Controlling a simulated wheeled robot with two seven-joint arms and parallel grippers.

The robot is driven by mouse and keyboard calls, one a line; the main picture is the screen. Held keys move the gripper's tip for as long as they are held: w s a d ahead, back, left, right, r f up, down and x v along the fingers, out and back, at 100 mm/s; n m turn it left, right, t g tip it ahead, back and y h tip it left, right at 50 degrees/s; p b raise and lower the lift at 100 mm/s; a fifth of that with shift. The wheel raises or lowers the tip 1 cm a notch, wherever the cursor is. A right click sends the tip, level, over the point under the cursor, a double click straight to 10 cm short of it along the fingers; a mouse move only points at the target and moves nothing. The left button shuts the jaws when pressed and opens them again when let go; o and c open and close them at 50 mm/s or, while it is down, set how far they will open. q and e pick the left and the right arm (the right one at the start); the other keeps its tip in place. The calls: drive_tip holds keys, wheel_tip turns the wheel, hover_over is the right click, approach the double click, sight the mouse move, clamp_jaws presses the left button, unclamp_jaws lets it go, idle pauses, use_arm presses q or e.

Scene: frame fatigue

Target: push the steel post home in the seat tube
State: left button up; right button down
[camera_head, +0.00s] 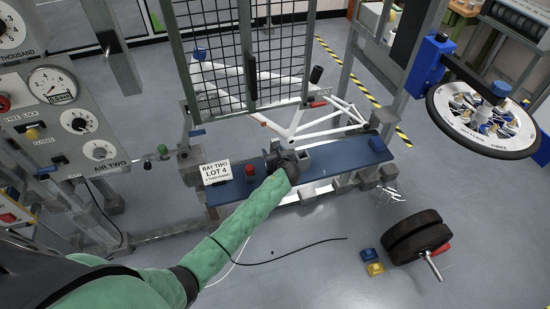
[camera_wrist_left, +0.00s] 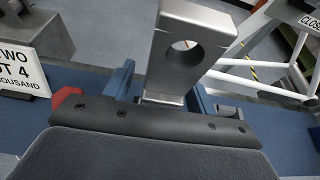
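My left arm, in a green sleeve, reaches the blue bench (camera_head: 232,190), and my left gripper (camera_head: 287,158) is at a grey metal fixture beside the white bicycle frame (camera_head: 318,136). In the left wrist view a steel block (camera_wrist_left: 187,48) with a round hole stands just ahead of the dark palm. Blue pieces flank its lower part. I cannot tell whether the fingers grip it, or whether it is the steel post. White frame tubes (camera_wrist_left: 257,64) show at the right. I cannot pick out the seat tube's mouth. My right gripper is not in view.
A wire-mesh gate (camera_head: 225,75) stands behind the bench. A lot sign (camera_head: 216,172) and a red knob (camera_head: 250,170) are left of my gripper. A gauge panel (camera_head: 70,115) is at the left, a spoked wheel (camera_head: 483,120) at the right.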

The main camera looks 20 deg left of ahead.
use_arm(q)
clamp_jaws()
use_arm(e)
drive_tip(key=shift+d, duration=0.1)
